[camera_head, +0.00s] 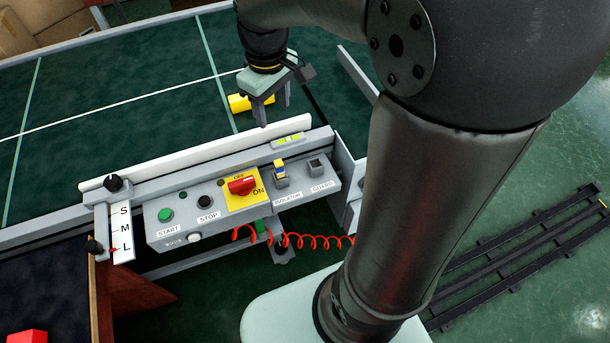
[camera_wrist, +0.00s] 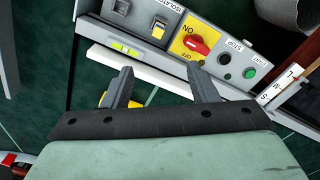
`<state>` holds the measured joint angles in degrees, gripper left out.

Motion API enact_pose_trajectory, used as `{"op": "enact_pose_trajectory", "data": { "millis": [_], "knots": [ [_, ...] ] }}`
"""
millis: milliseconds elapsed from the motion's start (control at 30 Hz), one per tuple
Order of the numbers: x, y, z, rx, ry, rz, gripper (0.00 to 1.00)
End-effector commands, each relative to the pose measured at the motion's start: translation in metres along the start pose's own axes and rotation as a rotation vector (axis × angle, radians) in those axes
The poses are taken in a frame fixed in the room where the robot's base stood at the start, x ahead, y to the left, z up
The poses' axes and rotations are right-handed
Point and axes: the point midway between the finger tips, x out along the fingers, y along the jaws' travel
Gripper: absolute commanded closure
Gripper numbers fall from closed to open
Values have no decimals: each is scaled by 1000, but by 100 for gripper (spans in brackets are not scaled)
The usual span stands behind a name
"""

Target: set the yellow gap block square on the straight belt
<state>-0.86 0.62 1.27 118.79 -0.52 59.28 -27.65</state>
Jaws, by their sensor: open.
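The yellow gap block (camera_head: 238,103) lies on the dark green straight belt (camera_head: 110,100), close to a pale green cross line. My gripper (camera_head: 272,114) is open, pointing down over the block's right part and hiding some of it. In the wrist view, the two fingers of my gripper (camera_wrist: 158,72) are spread. Only small bits of the yellow block (camera_wrist: 150,97) show around the left finger; the rest is hidden behind it and the gripper body. I cannot tell whether a finger touches the block or how square it sits.
A white guide rail (camera_head: 200,158) runs along the belt's near side. In front of it is a control panel (camera_head: 185,223) with a red switch (camera_head: 242,185) and buttons. A coiled red cable (camera_head: 312,241) hangs below. The belt to the left is clear.

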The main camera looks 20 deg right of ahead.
Motion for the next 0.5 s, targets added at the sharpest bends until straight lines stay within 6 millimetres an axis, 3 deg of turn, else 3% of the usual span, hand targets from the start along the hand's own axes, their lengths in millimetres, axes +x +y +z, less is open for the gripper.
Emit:
{"op": "enact_pose_trajectory", "data": {
  "millis": [33,200,333,500],
  "knots": [
    [2,-18,33,95,6,0,47],
    [24,-60,108,367,13,-9,47],
    [37,-76,134,470,14,-14,47],
    [40,-79,141,499,12,-16,47]
  ]
}}
